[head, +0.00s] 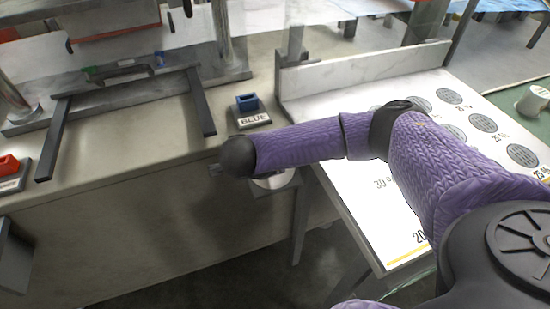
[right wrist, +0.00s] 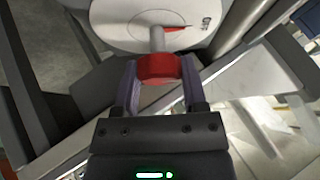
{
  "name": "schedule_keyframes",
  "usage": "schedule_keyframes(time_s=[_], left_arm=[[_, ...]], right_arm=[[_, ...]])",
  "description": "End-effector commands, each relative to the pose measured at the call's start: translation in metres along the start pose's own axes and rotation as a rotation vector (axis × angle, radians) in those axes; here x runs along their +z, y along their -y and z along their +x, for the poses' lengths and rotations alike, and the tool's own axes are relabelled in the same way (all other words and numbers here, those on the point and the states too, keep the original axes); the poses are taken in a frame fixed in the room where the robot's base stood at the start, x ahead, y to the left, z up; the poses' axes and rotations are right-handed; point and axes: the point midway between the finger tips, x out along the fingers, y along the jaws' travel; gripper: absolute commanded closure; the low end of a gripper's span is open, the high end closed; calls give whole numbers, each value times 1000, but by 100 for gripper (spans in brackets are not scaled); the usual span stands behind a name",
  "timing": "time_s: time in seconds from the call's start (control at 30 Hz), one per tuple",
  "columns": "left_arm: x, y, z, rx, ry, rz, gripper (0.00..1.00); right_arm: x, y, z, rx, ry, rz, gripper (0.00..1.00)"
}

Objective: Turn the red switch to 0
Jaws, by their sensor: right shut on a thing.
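The red switch (right wrist: 158,69) is a round red knob on a grey shaft, in front of a white round dial plate (right wrist: 115,22) in the right wrist view. A thin red pointer (right wrist: 175,28) and small dark lettering, too small to read surely, show on the plate. My right gripper (right wrist: 160,80) is shut on the red knob, one finger on each side. In the head view, my purple right arm reaches left across the table, and its wrist hides the switch. Part of a pale round plate (head: 274,181) shows below the arm. My left gripper is not in view.
A blue block on a stand labelled BLUE (head: 247,103) sits on the counter near my wrist. A red block (head: 9,165) is at the left edge. A white board with grey circles (head: 400,240) lies beneath my right arm. A dark metal frame (head: 130,75) stands at the back left.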

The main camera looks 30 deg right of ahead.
Motion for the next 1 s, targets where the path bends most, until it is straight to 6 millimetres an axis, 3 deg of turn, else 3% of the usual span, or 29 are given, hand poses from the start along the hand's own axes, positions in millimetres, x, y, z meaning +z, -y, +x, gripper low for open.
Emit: schedule_keyframes(time_s=[0.03, 0.07, 0.2, 0.53, 0.8, 1.0], left_arm=[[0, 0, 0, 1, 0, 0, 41], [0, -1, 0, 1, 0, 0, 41], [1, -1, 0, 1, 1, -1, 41], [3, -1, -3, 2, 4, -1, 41], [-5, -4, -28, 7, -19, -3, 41], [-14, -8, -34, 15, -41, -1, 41]], right_arm=[[0, 0, 0, -1, 1, -1, 100], [0, 0, 0, -1, 1, -1, 41], [0, 0, 0, -1, 1, 0, 12], [0, 1, -6, 0, 3, 0, 10], [-1, 3, -73, -3, 6, -1, 10], [0, 1, -98, -1, 2, -1, 10]])
